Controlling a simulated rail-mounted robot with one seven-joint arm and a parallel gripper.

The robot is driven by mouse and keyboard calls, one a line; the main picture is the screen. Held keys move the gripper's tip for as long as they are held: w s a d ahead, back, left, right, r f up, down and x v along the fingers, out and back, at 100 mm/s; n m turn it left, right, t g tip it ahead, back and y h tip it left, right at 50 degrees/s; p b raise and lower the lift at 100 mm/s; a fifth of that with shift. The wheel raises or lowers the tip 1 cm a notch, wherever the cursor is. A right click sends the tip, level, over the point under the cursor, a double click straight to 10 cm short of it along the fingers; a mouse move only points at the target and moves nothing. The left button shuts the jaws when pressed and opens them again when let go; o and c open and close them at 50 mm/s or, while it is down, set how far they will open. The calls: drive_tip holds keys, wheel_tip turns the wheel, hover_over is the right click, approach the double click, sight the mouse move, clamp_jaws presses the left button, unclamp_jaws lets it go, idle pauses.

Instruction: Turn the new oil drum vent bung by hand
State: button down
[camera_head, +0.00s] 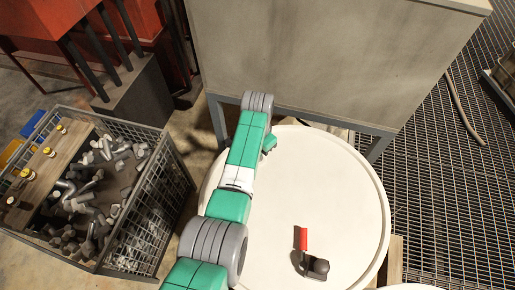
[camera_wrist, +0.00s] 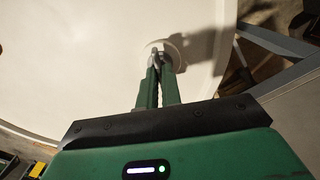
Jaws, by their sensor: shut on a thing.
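The oil drum's white round top (camera_head: 340,190) fills the middle of the head view and also most of the wrist view (camera_wrist: 70,60). My gripper (camera_wrist: 160,58) points at the drum top in the wrist view, its green fingers close together and shut on a small grey piece, the vent bung (camera_wrist: 157,50). A pale round ring (camera_wrist: 180,42) surrounds the fingertips on the drum top. The fingers hide most of the bung, so its turn angle cannot be told. In the head view my arm covers the bung, and only a green part of my gripper (camera_head: 269,143) shows.
A dark fitting (camera_head: 318,267) with a red handle (camera_head: 302,238) stands on the drum top near its front. A grey cabinet (camera_head: 320,60) rises behind the drum. A wire crate (camera_head: 160,205) of metal parts stands at left. Metal grating (camera_head: 450,190) lies at right.

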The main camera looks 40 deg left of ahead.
drive_tip(key=m, duration=0.6)
drive_tip(key=shift+r, duration=0.15)
drive_tip(key=shift+w+m, duration=0.1)
drive_tip(key=shift+m, duration=3)
drive_tip(key=c, duration=1.6)
unclamp_jaws()
wheel_tip(320, 180, up, 8)
drive_tip(key=shift+f, duration=0.15)
